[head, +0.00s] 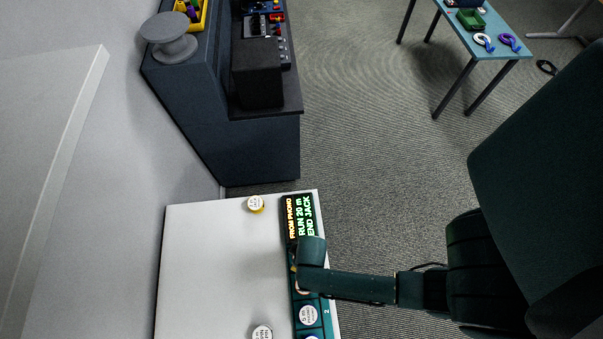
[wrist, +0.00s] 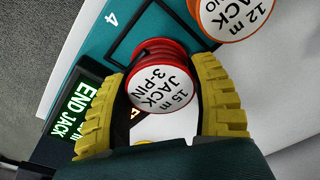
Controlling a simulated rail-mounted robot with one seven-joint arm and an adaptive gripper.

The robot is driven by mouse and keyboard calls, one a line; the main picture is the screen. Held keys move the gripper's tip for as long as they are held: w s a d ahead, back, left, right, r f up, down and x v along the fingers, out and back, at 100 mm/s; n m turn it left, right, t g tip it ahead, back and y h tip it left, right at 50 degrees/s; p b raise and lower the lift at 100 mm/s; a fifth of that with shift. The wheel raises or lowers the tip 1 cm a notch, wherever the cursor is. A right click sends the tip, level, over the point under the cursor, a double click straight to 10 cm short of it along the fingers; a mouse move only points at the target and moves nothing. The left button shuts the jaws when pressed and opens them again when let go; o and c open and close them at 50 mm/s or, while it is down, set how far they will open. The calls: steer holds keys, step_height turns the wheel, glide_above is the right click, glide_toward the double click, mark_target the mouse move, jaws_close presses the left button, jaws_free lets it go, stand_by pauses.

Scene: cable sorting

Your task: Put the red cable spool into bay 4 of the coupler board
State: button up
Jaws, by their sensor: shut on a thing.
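The red cable spool (wrist: 163,82) has a white top labelled "15 m JACK 3-PIN" in the wrist view. My gripper (wrist: 160,75) is shut on it, one yellow finger on each side. The spool overlaps the dark outline of bay 4 (wrist: 128,42) on the teal coupler board (wrist: 97,48); whether it touches the board I cannot tell. In the head view my gripper (head: 301,268) is over the coupler board (head: 296,318), its fingers mostly hidden by my wrist.
An orange spool (wrist: 235,15) labelled "12 m" stands close beside the held spool. A lit sign (head: 299,217) reads "FROM PHONO, RUN 20 m, END JACK". A spool (head: 308,315) is at bay 2. Two more (head: 255,203) (head: 262,333) stand on the white tabletop (head: 215,265), otherwise largely clear.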

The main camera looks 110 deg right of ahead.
steer(key=shift+f, duration=1)
steer(key=o, duration=1.2)
steer(key=shift+f, duration=0.15)
steer(key=shift+o, duration=0.2)
steer(key=r, duration=0.4)
steer(key=r+p, duration=0.1)
steer(key=r, duration=0.3)
steer(key=s+a+r, duration=0.1)
steer(key=r, duration=0.3)
steer(key=shift+r, duration=0.15)
